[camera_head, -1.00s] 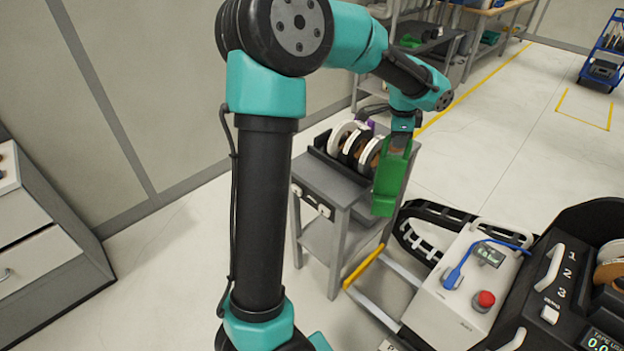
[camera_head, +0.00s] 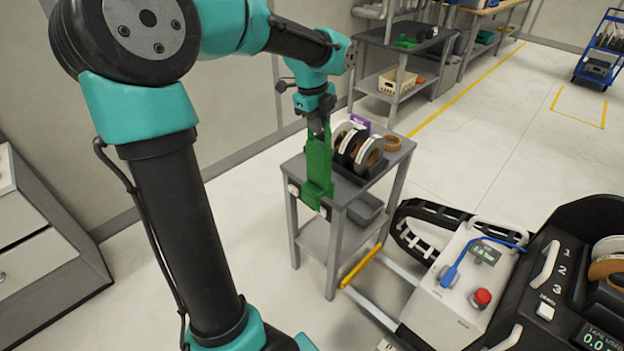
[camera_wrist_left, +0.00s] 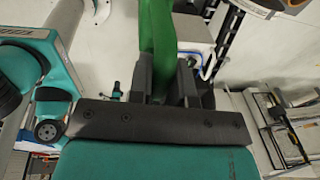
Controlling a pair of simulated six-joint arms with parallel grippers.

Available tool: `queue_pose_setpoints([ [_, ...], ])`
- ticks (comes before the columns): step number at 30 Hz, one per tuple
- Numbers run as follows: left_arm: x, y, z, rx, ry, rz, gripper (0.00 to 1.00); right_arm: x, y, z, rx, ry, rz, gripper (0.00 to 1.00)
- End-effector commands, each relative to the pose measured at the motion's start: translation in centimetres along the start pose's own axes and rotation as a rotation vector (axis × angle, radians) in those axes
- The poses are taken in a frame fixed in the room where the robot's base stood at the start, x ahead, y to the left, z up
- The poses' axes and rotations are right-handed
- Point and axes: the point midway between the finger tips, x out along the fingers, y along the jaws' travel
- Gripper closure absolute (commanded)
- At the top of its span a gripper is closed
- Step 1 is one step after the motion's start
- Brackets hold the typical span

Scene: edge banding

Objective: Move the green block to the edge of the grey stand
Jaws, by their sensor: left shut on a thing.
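The green block (camera_head: 318,172) is tall and hangs upright from my left gripper (camera_head: 319,128), which is shut on its top end. In the head view it overlaps the near-left part of the grey stand (camera_head: 345,192). I cannot tell whether its lower end touches the stand top or hangs just in front of it. In the left wrist view the green block (camera_wrist_left: 158,35) runs up from between the dark fingers of the left gripper (camera_wrist_left: 168,85). My right gripper is not in view.
Upright tape rolls (camera_head: 357,148) stand on the stand top close right of the block. A brown roll (camera_head: 392,142) and a purple item (camera_head: 361,122) sit behind them. A white control box with a red button (camera_head: 482,297) and a black machine (camera_head: 575,270) stand at the right.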

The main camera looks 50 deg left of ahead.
Motion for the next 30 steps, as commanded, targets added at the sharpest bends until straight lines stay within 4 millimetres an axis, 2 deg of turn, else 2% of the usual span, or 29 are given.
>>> queue_pose_setpoints([
  [8,0.0,-0.1,0.0,0.000,0.000,-0.001,1.00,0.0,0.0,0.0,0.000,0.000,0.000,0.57],
  [13,0.2,-0.9,0.9,-0.003,0.000,-0.001,1.00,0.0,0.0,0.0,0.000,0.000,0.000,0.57],
  [30,1.6,-8.6,9.0,-0.004,0.000,-0.001,1.00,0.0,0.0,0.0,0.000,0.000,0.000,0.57],
])
